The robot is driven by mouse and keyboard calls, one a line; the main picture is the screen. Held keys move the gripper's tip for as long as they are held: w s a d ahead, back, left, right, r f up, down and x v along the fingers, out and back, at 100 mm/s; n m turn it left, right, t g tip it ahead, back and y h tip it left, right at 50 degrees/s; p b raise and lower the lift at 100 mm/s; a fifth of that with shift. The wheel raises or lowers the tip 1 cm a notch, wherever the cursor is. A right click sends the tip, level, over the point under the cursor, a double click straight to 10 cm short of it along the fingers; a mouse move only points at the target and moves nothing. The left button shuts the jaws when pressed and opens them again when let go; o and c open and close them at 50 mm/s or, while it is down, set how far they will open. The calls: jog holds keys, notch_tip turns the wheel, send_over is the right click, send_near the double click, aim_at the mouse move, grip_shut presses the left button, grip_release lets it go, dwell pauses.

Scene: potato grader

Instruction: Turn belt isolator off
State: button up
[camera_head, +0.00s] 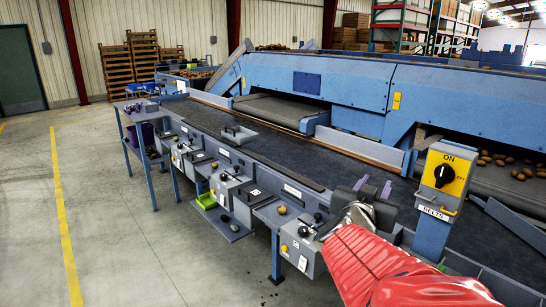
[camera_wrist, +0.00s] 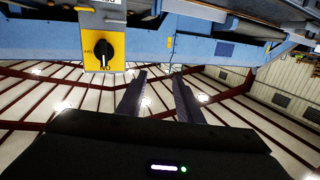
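The belt isolator is a yellow plate (camera_head: 446,172) with a black rotary knob (camera_head: 443,175), on a blue post at the right of the head view. ON is printed above the knob, and a BELTS label (camera_head: 433,213) is below. The isolator shows upside down in the wrist view, at upper left, where the knob's (camera_wrist: 104,48) white mark points to ON. My gripper (camera_head: 375,187) is left of the isolator in the head view, apart from it. Its two purple-grey fingers (camera_wrist: 158,95) are spread with nothing between them.
A dark conveyor belt (camera_head: 260,145) runs behind my gripper. Grey boxes with controls (camera_head: 230,185) line the near edge of the grader. Potatoes (camera_head: 500,160) lie behind the isolator at right. Open floor (camera_head: 110,230) with a yellow line is at left.

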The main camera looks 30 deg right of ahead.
aim_at(442, 172)
jog(key=s+d+m+g+h, duration=0.2)
jog(key=s+d+g, duration=0.3)
jog(key=s, duration=0.3)
jog(key=shift+d+r+m, duration=0.15)
jog(key=shift+d+m, duration=0.1)
jog(key=shift+m, duration=0.35)
jog(key=d, duration=0.4)
jog(key=w+d, duration=0.1)
jog(key=d, duration=0.4)
jog(key=w+d, duration=0.1)
jog(key=d, duration=0.3)
jog(key=shift+d, duration=0.35)
jog(key=shift+c, duration=0.5)
